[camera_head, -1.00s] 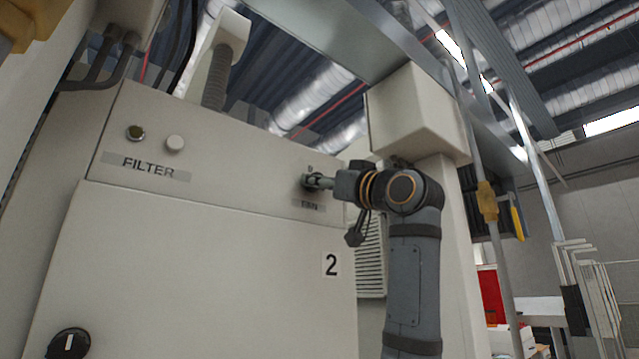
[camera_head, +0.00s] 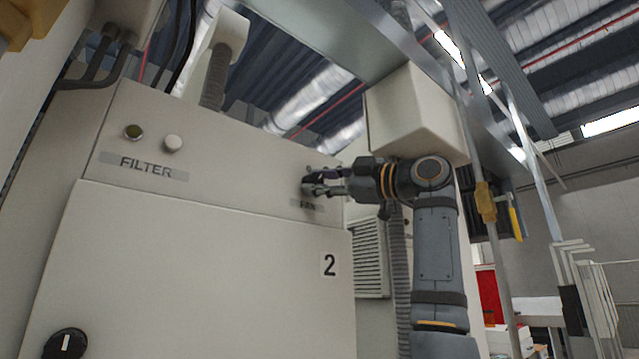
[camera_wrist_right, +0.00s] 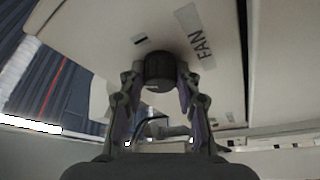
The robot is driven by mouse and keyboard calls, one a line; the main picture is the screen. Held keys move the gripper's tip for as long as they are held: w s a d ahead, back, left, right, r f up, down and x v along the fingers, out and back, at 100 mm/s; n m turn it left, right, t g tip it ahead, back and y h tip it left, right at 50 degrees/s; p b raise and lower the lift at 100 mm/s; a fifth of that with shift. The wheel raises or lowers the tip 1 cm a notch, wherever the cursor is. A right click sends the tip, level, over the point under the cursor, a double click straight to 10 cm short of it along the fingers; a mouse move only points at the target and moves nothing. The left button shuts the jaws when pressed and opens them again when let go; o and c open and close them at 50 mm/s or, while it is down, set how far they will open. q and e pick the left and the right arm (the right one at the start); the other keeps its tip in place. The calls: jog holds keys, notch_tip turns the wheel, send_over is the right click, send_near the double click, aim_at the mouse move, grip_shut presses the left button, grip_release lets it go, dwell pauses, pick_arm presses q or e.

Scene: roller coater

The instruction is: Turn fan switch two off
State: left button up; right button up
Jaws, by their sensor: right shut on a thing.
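The fan switch is a dark round knob (camera_wrist_right: 160,68) on the pale panel, beside the label FAN (camera_wrist_right: 202,45) in the right wrist view. My right gripper (camera_wrist_right: 158,84) has a finger on each side of the knob and is shut on it. In the head view the right gripper (camera_head: 312,182) reaches in from the right to the panel face and largely hides the knob. My left gripper is not in view.
A FILTER label (camera_head: 147,166) with a dark green button (camera_head: 133,132) and a white button (camera_head: 173,143) is at the panel's left. A black rotary knob (camera_head: 66,344) is at lower left. A pale box (camera_head: 415,115) hangs above my right arm.

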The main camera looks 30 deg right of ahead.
jog(key=n+g, duration=0.1)
jog(key=n, duration=0.3)
jog(key=shift+n+g, duration=0.7)
jog(key=shift+n, duration=0.2)
jog(key=shift+w+f+n, duration=0.1)
jog(key=shift+n, duration=0.4)
jog(key=o, duration=1.2)
jog(key=shift+s+r, duration=0.2)
jog(key=shift+c, duration=0.2)
